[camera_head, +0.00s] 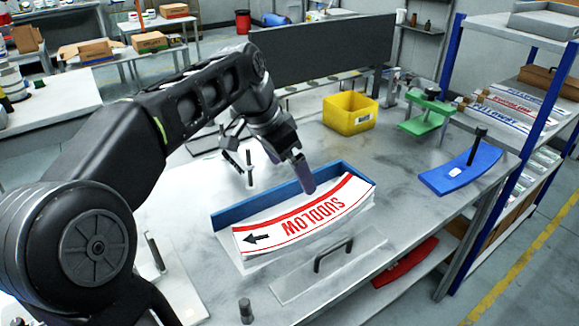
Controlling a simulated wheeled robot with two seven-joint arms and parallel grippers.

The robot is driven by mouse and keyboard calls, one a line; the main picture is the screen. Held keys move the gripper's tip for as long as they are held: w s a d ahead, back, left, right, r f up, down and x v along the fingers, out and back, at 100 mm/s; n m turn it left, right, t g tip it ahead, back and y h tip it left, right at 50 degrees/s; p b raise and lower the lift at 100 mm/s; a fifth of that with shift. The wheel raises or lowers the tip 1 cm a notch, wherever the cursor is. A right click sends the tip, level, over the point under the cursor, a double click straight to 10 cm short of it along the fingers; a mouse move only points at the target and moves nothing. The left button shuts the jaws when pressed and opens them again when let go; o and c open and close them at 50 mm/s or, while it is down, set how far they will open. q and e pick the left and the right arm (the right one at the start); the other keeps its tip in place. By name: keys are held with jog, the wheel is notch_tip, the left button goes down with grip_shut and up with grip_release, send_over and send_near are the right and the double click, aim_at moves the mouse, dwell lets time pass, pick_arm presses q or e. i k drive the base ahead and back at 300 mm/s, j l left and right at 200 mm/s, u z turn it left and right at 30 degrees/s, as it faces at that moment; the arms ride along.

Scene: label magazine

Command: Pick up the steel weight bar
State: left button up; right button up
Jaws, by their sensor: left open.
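A flat light-grey metal plate with a black bow handle, which looks like the steel weight bar (290,287), lies on the grey workbench in front of the label stack. Its handle (333,254) stands up from it. My left gripper (303,178) is open and points down over the back part of the label stack, behind and above the bar, apart from it. Only one purple-grey finger shows clearly. The curved white labels (300,222) with red "SUDLOW" lettering lie in the magazine against its blue back wall (265,203). My right gripper is out of view.
A yellow bin (350,114) and a green clamp-like fixture (427,112) stand behind. A blue curved block (462,172) with a black knob lies at the right. A small grey post (246,310) stands at the near edge.

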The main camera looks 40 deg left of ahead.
aim_at(331, 261)
jog(key=k+l, duration=0.75)
jog(key=l, duration=0.25)
